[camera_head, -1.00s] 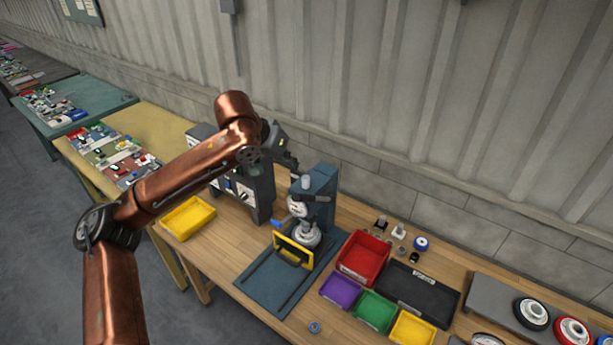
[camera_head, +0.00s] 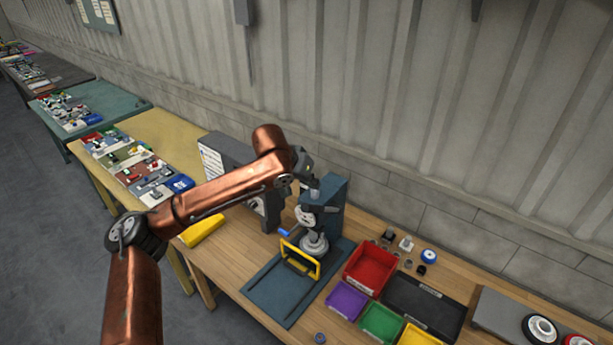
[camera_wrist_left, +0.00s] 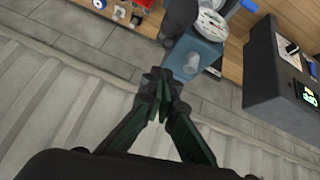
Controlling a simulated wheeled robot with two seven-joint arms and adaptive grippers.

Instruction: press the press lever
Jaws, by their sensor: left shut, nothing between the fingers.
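The press (camera_head: 333,203) is a blue-grey column on a dark base plate, with a round pale dial on its side. Its lever ends in a blue handle (camera_head: 285,232) on the left of the column; a blue handle (camera_wrist_left: 249,5) also shows at the top edge of the left wrist view. My left gripper (camera_head: 311,176) is by the top of the press, partly hidden by its own arm. In the left wrist view its fingers (camera_wrist_left: 158,76) are together and empty, beside the grey knob on the press top (camera_wrist_left: 191,62). I cannot tell whether they touch it. My right gripper is not in view.
A yellow frame (camera_head: 300,262) stands before the press. A grey machine cabinet (camera_head: 227,150) stands left of it, near a yellow bin (camera_head: 202,230). Right are red (camera_head: 369,270), purple, green and yellow bins and a black tray (camera_head: 423,303). The corrugated wall is close behind.

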